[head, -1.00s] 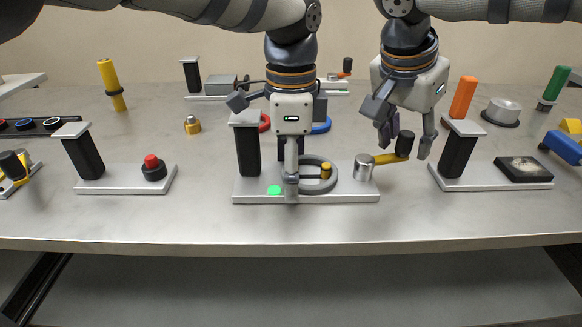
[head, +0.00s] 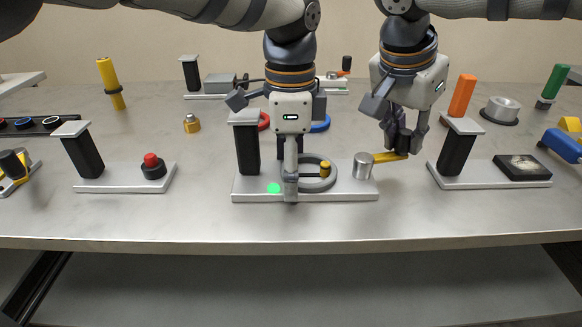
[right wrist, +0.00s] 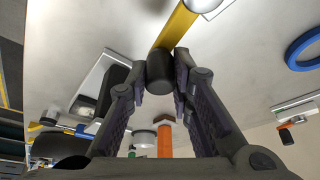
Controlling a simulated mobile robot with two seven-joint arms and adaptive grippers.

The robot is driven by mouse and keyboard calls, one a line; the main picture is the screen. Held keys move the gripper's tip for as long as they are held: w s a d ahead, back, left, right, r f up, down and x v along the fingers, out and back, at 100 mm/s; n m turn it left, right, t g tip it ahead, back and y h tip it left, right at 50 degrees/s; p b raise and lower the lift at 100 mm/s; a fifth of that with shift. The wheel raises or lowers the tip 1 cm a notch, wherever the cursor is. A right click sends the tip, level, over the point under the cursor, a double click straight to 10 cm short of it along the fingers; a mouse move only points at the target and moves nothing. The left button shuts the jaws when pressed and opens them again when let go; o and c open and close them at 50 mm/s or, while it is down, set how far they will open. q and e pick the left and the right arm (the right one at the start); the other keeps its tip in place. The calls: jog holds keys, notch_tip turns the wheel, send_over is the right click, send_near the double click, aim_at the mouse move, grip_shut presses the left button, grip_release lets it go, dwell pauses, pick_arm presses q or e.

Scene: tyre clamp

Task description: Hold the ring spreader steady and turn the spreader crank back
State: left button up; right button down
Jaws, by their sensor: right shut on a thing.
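The ring spreader has a grey ring (head: 333,179) with a small yellow peg (head: 325,170) on a light grey base plate (head: 345,197). At the plate's right end, a silver hub (head: 363,166) carries the yellow crank arm (head: 388,157), which points right. My right gripper (head: 404,146) is shut on the crank's upright black handle (right wrist: 159,70), which sits between its fingers in the right wrist view. My left gripper (head: 291,190) points down at the ring's left side. Its fingers line up with the view, so its opening and any contact are hidden.
A black post (head: 248,155) stands at the plate's left end, and a green light (head: 274,189) glows on the plate. To the right stands another plate with a black post (head: 458,155) near my right gripper. The table front is clear.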

pick_arm(q)
jog(key=shift+s+f, duration=0.1)
jog(key=shift+f, duration=0.3)
pick_arm(e)
jog(key=shift+r, duration=0.5)
pick_arm(q)
jog(key=shift+a, duration=0.1)
pick_arm(e)
jog(key=shift+s+d+m, duration=0.1)
jog(key=shift+s+m, duration=0.25)
jog(key=shift+m, duration=0.25)
jog(key=shift+s+m+g+h, duration=0.3)
jog(key=shift+m+g, duration=0.1)
jog(key=shift+m, duration=0.2)
jog(key=shift+s+d+m, duration=0.1)
jog(key=shift+s+m, duration=0.25)
jog(key=shift+m, duration=0.25)
